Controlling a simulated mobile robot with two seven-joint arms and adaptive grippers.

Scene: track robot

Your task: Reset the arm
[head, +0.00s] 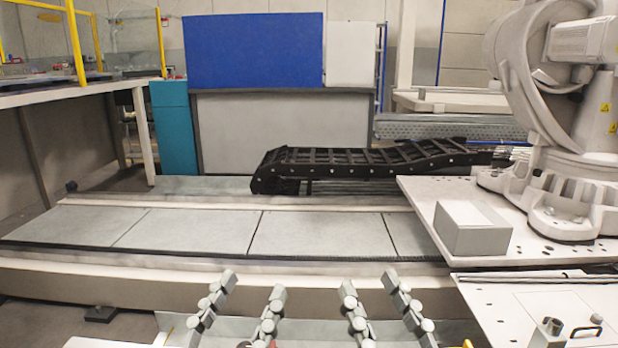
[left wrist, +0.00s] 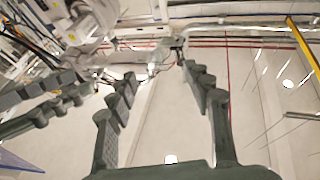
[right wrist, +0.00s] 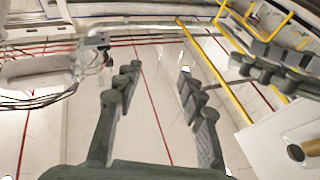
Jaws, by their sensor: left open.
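In the head view my left gripper (head: 252,285) and my right gripper (head: 369,284) are side by side at the bottom centre, fingers pointing up and away. Both are open with nothing between the fingers. In the left wrist view my left gripper (left wrist: 158,72) has its fingers apart over empty space, and my right gripper's fingers show at the left edge. In the right wrist view my right gripper (right wrist: 158,72) is likewise open and empty, and my left gripper's fingers show at the upper right. The two grippers are close but apart.
A grey-white platform (head: 310,233) lies ahead, with a black cable track (head: 360,160) behind. A white box (head: 472,227) sits on a plate at the right beside a large white industrial robot (head: 560,110). A workbench (head: 60,95) stands at the left. The platform's middle is clear.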

